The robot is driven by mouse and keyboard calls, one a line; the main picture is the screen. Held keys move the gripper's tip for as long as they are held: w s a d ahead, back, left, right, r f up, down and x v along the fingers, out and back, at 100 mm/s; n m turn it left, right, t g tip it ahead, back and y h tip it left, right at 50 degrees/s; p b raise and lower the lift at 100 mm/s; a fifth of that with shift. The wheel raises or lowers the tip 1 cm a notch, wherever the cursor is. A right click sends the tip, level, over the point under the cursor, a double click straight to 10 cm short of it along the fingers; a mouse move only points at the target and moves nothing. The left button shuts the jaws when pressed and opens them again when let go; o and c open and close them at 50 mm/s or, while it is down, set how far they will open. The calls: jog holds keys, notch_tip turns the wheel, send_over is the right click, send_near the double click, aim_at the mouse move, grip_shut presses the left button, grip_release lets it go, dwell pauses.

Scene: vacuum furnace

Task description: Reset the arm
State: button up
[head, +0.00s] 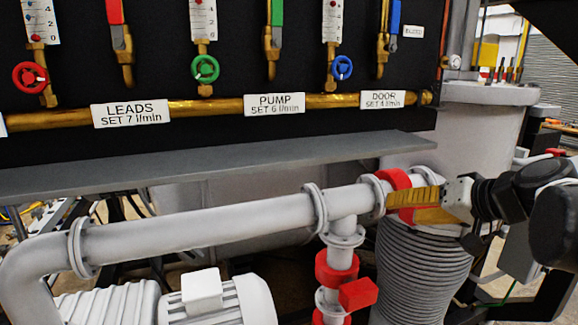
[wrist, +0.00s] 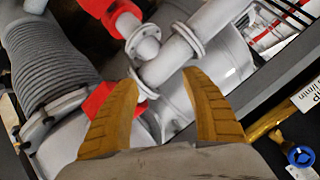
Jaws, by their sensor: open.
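My gripper (head: 416,205) is at the right of the head view, in front of the grey pipework below the panel. Its gold ridged fingers overlap the pipe's red-collared end in that view; I cannot tell whether they touch it. In the wrist view my gripper (wrist: 167,110) has its two fingers spread wide, with nothing held between them. The white pipe (wrist: 165,62) and its flanges show beyond the fingertips. My dark arm comes in from the right edge of the head view.
A black panel (head: 235,60) carries flow gauges, red, green and blue knobs and a brass pipe (head: 215,107). A grey ledge (head: 220,165) juts out below it. A red valve (head: 357,294) and a ribbed bellows (head: 421,270) stand near my gripper. A motor (head: 215,300) sits lower left.

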jog(key=s+a+f+g+h+b, duration=0.1)
jog(key=s+f+b, duration=0.5)
jog(key=f, duration=0.7)
jog(key=s+a+f+n+g+h+b, duration=0.1)
jog(key=s+f+b, duration=0.5)
jog(key=f, duration=0.7)
jog(key=s+a+f+g+h+b, duration=0.1)
jog(key=s+a+f+h+b, duration=0.2)
jog(key=f, duration=1)
jog(key=s+b, duration=0.3)
jog(key=s, duration=0.1)
jog(key=shift+a+n+h, duration=0.15)
jog(key=shift+n+h, duration=0.15)
dwell(0.8)
